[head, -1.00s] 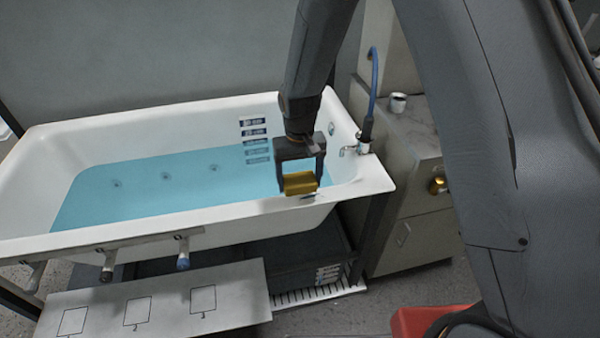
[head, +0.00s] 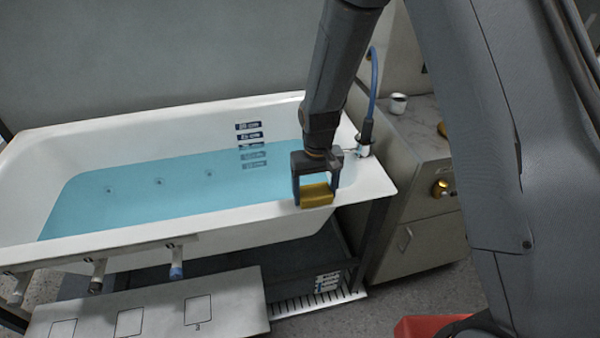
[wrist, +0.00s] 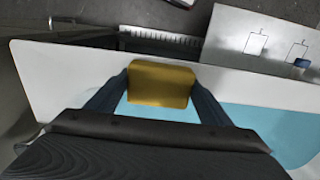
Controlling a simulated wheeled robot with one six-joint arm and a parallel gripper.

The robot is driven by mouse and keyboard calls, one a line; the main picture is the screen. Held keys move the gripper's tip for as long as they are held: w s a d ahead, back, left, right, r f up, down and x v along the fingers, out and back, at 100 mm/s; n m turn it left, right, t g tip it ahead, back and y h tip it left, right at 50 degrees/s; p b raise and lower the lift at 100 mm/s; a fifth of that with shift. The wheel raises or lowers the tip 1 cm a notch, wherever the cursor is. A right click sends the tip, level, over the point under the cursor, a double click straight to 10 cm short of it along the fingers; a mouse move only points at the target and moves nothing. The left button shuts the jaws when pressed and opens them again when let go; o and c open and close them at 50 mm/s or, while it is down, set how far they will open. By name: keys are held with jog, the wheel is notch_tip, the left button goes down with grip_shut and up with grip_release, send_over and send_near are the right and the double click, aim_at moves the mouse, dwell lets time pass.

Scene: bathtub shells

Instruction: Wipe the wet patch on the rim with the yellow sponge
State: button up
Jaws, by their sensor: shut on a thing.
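My gripper (head: 316,194) is shut on the yellow sponge (head: 317,196), which spans between its two fingers. In the head view the sponge is at the front rim of the white bathtub (head: 240,217), near the right end. I cannot tell whether it touches the rim. In the wrist view the sponge (wrist: 161,84) sits between the fingers, over the white rim (wrist: 70,78), with blue water beside it. I cannot make out the wet patch now; the sponge or gripper may hide it.
A tap and blue hose (head: 373,90) stand at the tub's right end. A cabinet with a cup (head: 398,104) stands to the right. Hooks on a rail (head: 120,252) and a board with marked squares (head: 240,295) are in front of the tub.

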aim_at(301, 194)
jog(key=shift+w+d+f, duration=0.1)
jog(key=shift+w+d, duration=0.05)
jog(key=shift+d, duration=0.45)
jog(key=shift+w+d, duration=0.15)
jog(key=shift+d, duration=0.45)
jog(key=shift+w+d+b, duration=0.1)
jog(key=shift+w+b, duration=0.05)
jog(key=shift+b, duration=0.25)
jog(key=shift+a+r, duration=0.25)
jog(key=shift+a, duration=0.05)
jog(key=shift+s+a+f+p, duration=0.15)
jog(key=shift+s+a, duration=0.2)
jog(key=shift+a, duration=0.65)
jog(key=shift+s+a+r+p, duration=0.1)
jog(key=shift+s+a, duration=0.2)
jog(key=shift+a, duration=0.7)
jog(key=shift+s+a+f+p, duration=0.15)
jog(key=shift+s+a, duration=0.2)
jog(key=shift+a, duration=0.65)
jog(key=shift+s+a+r+p, duration=0.1)
jog(key=shift+a+r+p, duration=0.2)
jog(key=shift+r, duration=0.35)
jog(key=shift+s+a+r+p, duration=0.15)
jog(key=shift+r+p, duration=0.15)
jog(key=shift+r, duration=0.3)
notch_tip(301, 194, up, 6)
jog(key=p, duration=0.3)
jog(key=shift+w+f+p, duration=0.1)
jog(key=shift+w+p, duration=0.05)
jog(key=shift+p, duration=0.25)
